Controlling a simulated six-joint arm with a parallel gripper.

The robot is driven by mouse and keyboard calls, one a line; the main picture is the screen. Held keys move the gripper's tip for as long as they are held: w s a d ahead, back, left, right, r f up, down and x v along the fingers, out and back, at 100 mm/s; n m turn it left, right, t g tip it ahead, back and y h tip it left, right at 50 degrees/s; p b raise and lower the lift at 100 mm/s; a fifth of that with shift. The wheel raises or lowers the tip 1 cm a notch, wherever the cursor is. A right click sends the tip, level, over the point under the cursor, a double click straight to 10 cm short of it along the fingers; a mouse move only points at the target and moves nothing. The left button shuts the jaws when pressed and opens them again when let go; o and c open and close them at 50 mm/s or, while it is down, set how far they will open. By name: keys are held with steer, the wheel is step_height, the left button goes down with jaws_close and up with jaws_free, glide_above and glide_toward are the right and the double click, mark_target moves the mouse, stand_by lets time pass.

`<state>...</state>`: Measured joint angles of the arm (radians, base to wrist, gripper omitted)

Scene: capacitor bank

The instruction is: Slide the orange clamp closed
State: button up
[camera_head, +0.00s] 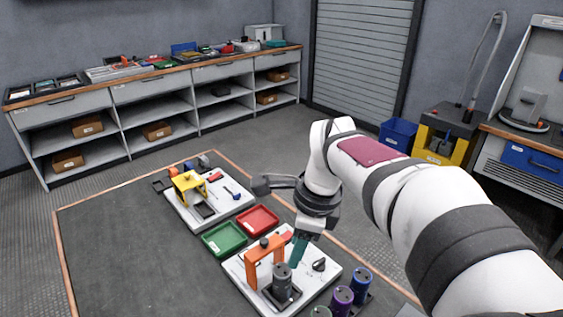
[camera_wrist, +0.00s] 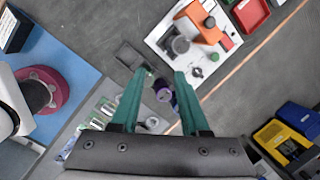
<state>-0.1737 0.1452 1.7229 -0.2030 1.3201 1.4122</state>
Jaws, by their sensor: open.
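The orange clamp (camera_head: 264,258) stands upright as a frame on a white board (camera_head: 321,283) at the lower middle of the head view. It also shows in the wrist view (camera_wrist: 203,22), at the top right. A dark grey cylinder (camera_head: 282,280) stands in a dark base beside the clamp, and also shows in the wrist view (camera_wrist: 180,45). My gripper (camera_head: 297,261) has teal fingers and appears to the right of the clamp in the head view. In the wrist view my gripper (camera_wrist: 159,72) is open, with nothing between its fingers; the clamp lies beyond them.
Purple (camera_head: 343,297) and blue (camera_head: 360,280) cylinders stand right of the board. A green tray (camera_head: 222,240) and a red tray (camera_head: 259,220) lie behind it. A yellow frame (camera_head: 187,186) stands on another white board. The mat's left part is clear.

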mark_target(265, 241)
steer(key=w+a+f+m, duration=0.3)
steer(key=w+a+m, duration=0.45)
steer(key=w, duration=0.45)
steer(key=shift+t, duration=0.4)
steer(key=shift+s+d+f, duration=0.1)
steer(key=shift+f, duration=2)
steer(key=shift+s+d+f, duration=0.1)
steer(key=shift+f, duration=2)
jaws_close()
